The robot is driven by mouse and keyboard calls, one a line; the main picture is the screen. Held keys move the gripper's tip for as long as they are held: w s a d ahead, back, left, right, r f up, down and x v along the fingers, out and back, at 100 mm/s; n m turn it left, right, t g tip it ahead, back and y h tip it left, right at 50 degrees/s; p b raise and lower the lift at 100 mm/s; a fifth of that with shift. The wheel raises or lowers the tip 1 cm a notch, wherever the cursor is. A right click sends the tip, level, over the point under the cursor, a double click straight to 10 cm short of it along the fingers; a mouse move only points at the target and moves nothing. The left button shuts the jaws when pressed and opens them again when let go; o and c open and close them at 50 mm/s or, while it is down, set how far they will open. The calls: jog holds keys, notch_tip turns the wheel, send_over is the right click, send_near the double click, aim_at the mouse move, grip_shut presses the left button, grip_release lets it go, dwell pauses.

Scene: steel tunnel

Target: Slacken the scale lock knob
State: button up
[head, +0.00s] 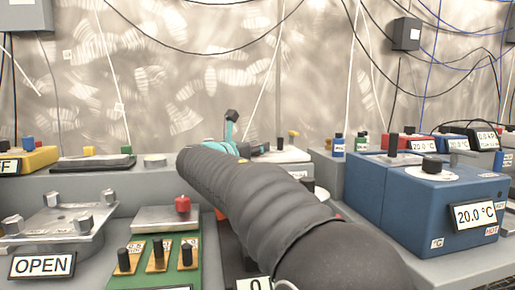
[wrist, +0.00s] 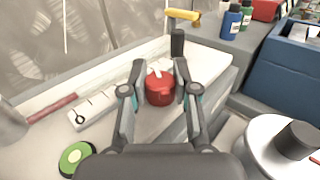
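A red round knob (wrist: 160,88) with a raised grip shows in the wrist view, on or above a pale ledge. I cannot tell from its look alone whether it is the scale lock knob. My gripper (wrist: 160,70) is open, with one finger on the left and one on the right of the red knob. Small gaps seem to show between fingers and knob, so I cannot see firm contact. In the head view, my dark sleeved arm hides the red knob and most of the gripper; only teal and dark gripper parts show beyond it.
In the wrist view, a white marked bar (wrist: 93,109) and a green-black disc (wrist: 75,157) lie left, and a round metal piece with a black knob (wrist: 302,138) stands right. A blue bath (head: 425,205) reading 20.0 °C and a green panel (head: 190,250) flank my arm.

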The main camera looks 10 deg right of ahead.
grip_shut()
jog(key=shift+n+t+y, duration=0.8)
jog(key=shift+y, duration=0.2)
jog(key=o, duration=0.8)
grip_release()
jog(key=shift+a, duration=0.1)
